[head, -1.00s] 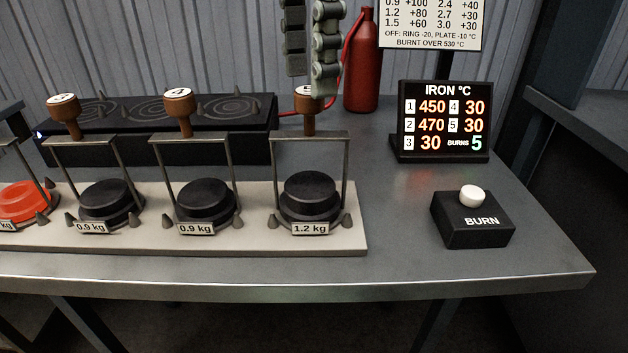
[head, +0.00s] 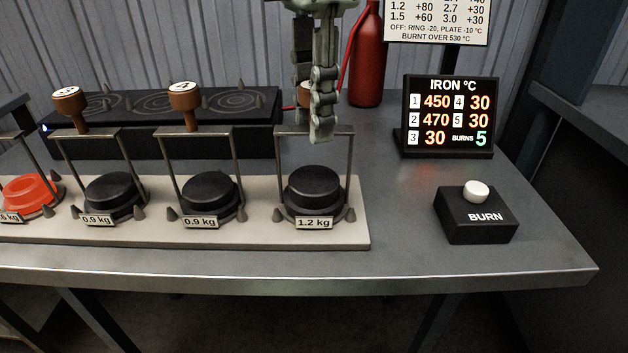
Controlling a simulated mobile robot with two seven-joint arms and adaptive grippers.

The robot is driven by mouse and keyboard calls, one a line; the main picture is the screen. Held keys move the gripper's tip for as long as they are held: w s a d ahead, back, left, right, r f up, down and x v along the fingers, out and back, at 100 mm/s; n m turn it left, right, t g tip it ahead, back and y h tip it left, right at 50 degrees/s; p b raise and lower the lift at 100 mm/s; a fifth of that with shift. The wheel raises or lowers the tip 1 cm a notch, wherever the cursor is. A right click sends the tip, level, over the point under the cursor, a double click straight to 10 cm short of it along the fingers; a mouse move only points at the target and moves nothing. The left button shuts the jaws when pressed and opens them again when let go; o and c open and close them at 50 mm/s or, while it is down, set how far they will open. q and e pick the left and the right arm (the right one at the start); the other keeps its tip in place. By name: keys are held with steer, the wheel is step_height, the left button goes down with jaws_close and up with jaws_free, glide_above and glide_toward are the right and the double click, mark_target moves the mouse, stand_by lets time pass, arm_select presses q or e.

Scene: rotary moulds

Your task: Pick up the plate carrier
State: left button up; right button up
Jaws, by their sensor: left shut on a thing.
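The carrier at the right end of the row is a thin metal frame (head: 350,165) with a brown knob (head: 304,94) on top. A black round weight (head: 316,188) sits in it, behind a "1.2 kg" label (head: 314,223). My left gripper (head: 314,108) comes down from above and is shut on the knob. Its fingers hide most of the knob and part of the top bar. The carrier stands upright on the pale board (head: 255,232), with no visible gap beneath it. My right gripper is out of view.
Two similar black-weight carriers (head: 205,190) (head: 112,192) and an orange-red one (head: 32,196) stand to the left. A dark burner block (head: 230,140) is behind, a red extinguisher (head: 366,70) at the back. The IRON display (head: 449,115) and BURN box (head: 476,218) stand right.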

arm_select(q)
jaws_close()
